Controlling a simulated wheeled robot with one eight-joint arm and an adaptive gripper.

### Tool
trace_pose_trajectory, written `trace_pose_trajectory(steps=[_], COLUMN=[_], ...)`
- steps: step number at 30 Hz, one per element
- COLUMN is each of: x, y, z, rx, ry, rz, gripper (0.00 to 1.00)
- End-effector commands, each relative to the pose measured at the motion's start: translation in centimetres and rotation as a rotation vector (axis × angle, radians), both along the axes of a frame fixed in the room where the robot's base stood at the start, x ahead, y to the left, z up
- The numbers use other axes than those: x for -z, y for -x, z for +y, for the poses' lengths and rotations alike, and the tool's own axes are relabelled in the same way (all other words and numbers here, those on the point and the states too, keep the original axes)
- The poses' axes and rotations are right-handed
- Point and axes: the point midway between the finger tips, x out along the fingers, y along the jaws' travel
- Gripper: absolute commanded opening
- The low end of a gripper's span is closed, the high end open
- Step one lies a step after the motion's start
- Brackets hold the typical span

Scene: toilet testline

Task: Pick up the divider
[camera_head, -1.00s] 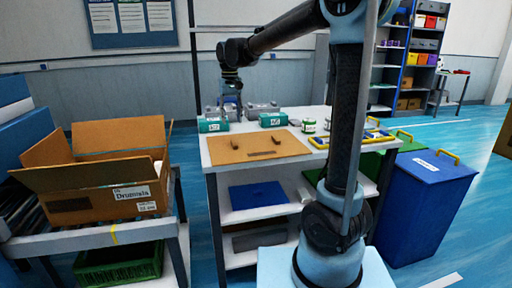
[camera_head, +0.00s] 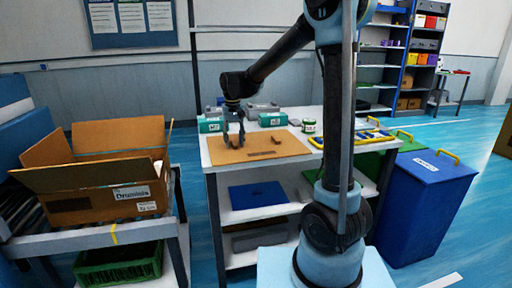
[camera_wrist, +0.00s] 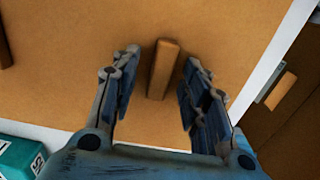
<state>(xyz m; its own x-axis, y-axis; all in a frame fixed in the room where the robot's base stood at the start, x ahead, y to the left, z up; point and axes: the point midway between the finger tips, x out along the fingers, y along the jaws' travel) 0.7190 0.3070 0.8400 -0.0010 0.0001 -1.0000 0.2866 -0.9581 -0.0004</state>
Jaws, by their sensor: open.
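The divider looks to be the flat tan board (camera_head: 222,158) lying on the white table, with two small brown handles on top. My gripper (camera_head: 234,143) is over its left handle, pointing down. In the wrist view the board (camera_wrist: 80,30) fills most of the picture. That handle (camera_wrist: 163,68) stands between the two spread fingers of my gripper (camera_wrist: 160,78), with gaps on both sides. The other handle (camera_head: 276,139) is clear on the right and shows at the left edge of the wrist view (camera_wrist: 4,54).
Teal boxes (camera_head: 272,119) and a small green-and-white can (camera_head: 309,127) stand behind the board. A yellow-and-blue frame (camera_head: 350,139) lies to the right. An open cardboard box (camera_head: 100,203) stands on the left table. Blue bin (camera_head: 425,200) at the right.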

Motion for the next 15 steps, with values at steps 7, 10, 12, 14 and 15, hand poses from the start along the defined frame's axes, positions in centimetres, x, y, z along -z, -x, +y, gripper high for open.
trace_pose_trajectory(steps=[7, 10, 12, 14, 15], x=[0.19, 0.18, 0.17, 0.17, 0.17], y=[0.00, 0.00, 0.00, 0.00, 0.00], z=[0.02, 0.02, 0.02, 0.02, 0.02], rx=[0.000, 0.000, 0.000, 0.000, 0.000], ry=[0.000, 0.000, 0.000, 0.000, 0.000], rz=[0.000, 0.000, 0.000, 0.000, 0.000], gripper=[0.42, 0.24, 0.08, 0.00, 0.00])
